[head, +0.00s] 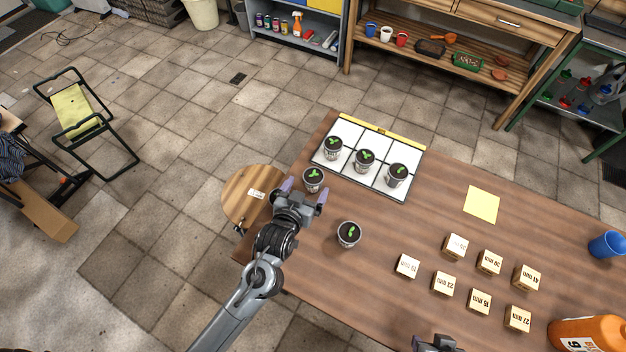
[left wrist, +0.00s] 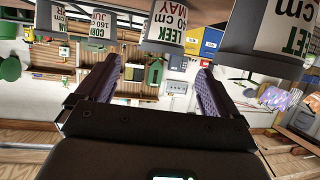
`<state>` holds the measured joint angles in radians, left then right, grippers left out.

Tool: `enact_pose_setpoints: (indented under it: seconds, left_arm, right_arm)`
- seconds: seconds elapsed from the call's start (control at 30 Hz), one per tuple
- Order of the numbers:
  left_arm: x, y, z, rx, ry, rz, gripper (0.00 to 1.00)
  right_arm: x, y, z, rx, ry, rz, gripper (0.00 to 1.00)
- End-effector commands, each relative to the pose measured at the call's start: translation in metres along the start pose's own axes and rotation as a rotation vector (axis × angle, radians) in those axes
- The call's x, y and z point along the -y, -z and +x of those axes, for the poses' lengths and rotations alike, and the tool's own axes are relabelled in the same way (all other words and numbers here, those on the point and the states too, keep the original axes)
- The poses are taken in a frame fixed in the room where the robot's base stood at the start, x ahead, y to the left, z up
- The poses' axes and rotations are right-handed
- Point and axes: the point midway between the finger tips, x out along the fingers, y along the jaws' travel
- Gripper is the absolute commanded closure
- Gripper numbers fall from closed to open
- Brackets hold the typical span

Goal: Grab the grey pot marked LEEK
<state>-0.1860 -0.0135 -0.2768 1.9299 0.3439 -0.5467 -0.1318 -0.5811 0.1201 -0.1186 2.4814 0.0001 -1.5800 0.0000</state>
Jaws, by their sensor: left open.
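In the left wrist view the grey pot marked LEEK (left wrist: 166,28) shows at the top, roughly centred between the fingers and beyond them. In the head view my left gripper (head: 305,191) is open and empty, right by a pot with a green sprout (head: 313,180) at the table's left end. Labels are too small to read there, so I cannot tell surely which pot is LEEK. My right gripper (head: 436,343) shows only partly at the bottom edge.
Three similar pots (head: 364,160) stand on a white gridded board (head: 345,131). Another pot (head: 348,234) stands right of my left gripper. Several wooden blocks (head: 489,262), a yellow note (head: 481,204), a blue cup (head: 607,244) and an orange bottle (head: 588,333) occupy the table's right.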

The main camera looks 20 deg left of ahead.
Motion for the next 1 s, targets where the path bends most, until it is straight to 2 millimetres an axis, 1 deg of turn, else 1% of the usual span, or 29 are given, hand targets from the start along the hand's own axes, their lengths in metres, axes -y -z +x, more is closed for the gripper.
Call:
enact_pose_setpoints:
  seconds: [0.17, 0.53, 0.67, 0.87, 0.93, 1.0]
  left_arm:
    - [0.001, 0.000, 0.009, 0.001, 0.001, -0.001, 0.05]
    - [0.002, -0.002, 0.051, 0.000, 0.000, 0.000, 0.05]
    - [0.002, -0.002, 0.056, 0.000, -0.001, -0.001, 0.05]
    - [0.002, -0.003, 0.056, 0.001, 0.000, -0.001, 0.05]
    - [0.002, -0.003, 0.056, 0.001, 0.000, -0.001, 0.13]
    - [0.002, -0.003, 0.056, 0.001, 0.000, -0.001, 0.23]
  right_arm:
    - [-0.001, 0.000, -0.001, 0.001, -0.003, -0.005, 0.57]
    - [0.000, 0.001, -0.004, 0.001, -0.001, -0.005, 0.57]
    - [0.000, 0.001, -0.004, 0.001, 0.000, -0.003, 0.57]
    - [0.001, 0.001, -0.003, 0.000, 0.003, 0.001, 0.57]
    - [0.002, 0.001, -0.003, 0.000, 0.004, 0.003, 0.57]
    - [0.002, 0.002, -0.003, 0.000, 0.005, 0.003, 0.57]
